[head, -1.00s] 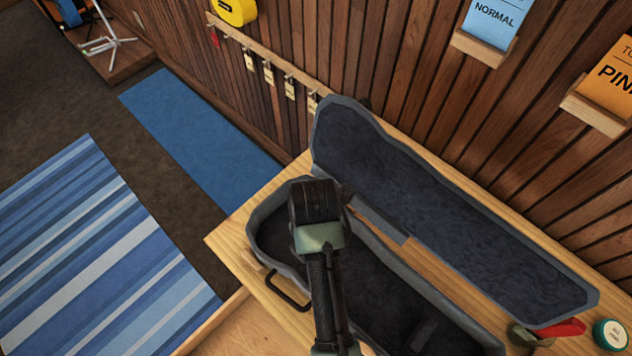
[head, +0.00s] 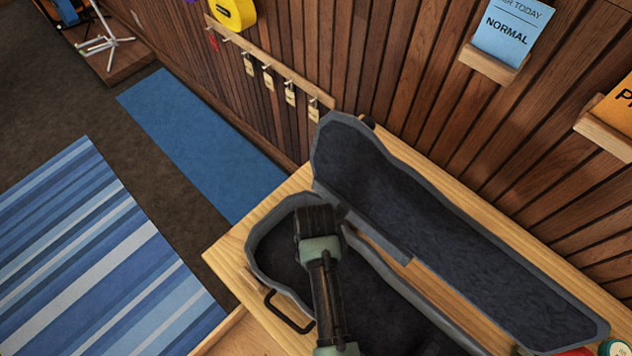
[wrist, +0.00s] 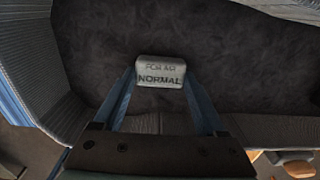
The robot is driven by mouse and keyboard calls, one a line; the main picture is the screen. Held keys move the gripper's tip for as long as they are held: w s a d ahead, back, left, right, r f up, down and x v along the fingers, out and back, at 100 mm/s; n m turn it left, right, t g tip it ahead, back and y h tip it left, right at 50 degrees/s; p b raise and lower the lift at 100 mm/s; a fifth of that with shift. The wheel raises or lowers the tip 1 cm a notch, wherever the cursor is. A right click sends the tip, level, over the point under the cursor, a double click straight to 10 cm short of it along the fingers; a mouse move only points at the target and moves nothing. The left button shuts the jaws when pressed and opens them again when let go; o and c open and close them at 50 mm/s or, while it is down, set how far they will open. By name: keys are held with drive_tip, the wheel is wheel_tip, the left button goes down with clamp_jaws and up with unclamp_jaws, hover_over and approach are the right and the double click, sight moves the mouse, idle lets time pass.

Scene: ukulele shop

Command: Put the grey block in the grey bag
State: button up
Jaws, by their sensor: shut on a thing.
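The grey bag (head: 374,292) is a grey, dark-lined instrument case lying open on a wooden counter. Its lid (head: 450,240) is folded back toward the wall. My gripper (head: 317,222) is over the left end of the open lower half, and its fingers are hidden in the head view. In the wrist view, my gripper (wrist: 160,84) is shut on the grey block (wrist: 160,66), a small rounded piece with printed words including "NORMAL". The bag's dark lining (wrist: 240,50) lies beneath it. I cannot tell whether the block touches the lining. The block is hidden in the head view.
A slatted wall behind carries hooks with tags (head: 268,78) and a blue card (head: 506,32) on a ledge. A red item (head: 575,351) is at the lower right.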

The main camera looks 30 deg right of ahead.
drive_tip(key=shift+f, duration=0.2)
drive_tip(key=shift+f, duration=0.15)
drive_tip(key=o, duration=1.3)
wheel_tip(320, 180, up, 12)
drive_tip(key=shift+r, duration=0.25)
drive_tip(key=shift+w, duration=0.1)
